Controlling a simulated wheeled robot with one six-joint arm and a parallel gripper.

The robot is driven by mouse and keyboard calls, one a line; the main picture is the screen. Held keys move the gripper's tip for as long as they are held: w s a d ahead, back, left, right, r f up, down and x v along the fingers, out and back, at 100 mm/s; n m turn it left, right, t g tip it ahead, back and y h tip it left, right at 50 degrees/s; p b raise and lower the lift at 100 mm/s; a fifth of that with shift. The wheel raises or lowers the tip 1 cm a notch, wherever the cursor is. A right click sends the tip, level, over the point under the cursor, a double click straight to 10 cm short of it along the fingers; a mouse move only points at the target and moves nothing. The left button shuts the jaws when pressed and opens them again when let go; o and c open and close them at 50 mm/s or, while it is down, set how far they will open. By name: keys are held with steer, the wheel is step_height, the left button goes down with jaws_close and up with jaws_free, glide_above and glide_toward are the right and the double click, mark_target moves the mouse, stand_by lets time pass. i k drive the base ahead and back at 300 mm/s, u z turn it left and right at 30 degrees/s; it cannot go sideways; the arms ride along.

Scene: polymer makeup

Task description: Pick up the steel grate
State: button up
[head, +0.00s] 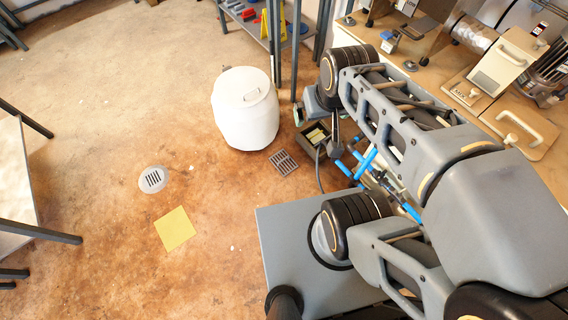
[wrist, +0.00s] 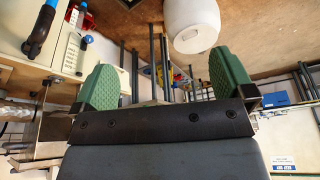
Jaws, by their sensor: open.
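A square, dark slotted metal grate (head: 284,162) lies flat on the brown floor in the head view, just below the white drum. A round, light slotted drain cover (head: 153,179) lies on the floor further left. I cannot tell for sure which one is the steel grate; the square one looks more like it. My gripper (wrist: 166,83) shows in the wrist view with its two green finger pads wide apart and nothing between them. I do not make out either grate in the wrist view. In the head view my arm largely hides the gripper.
The white drum (head: 245,108) stands beside the square grate and also shows in the wrist view (wrist: 192,25). A dark box (head: 315,136) is right of the grate. A yellow sheet (head: 174,229) lies on the floor. A cluttered workbench (head: 405,62) is at right. The left floor is mostly clear.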

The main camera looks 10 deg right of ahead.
mark_target(288, 157)
steer(key=z, duration=0.05)
steer(key=k, duration=0.55)
steer(key=u, duration=1.15)
steer(key=i, duration=1.3)
steer(key=z, duration=0.65)
steer(key=i, duration=0.4)
steer(key=z, duration=0.55)
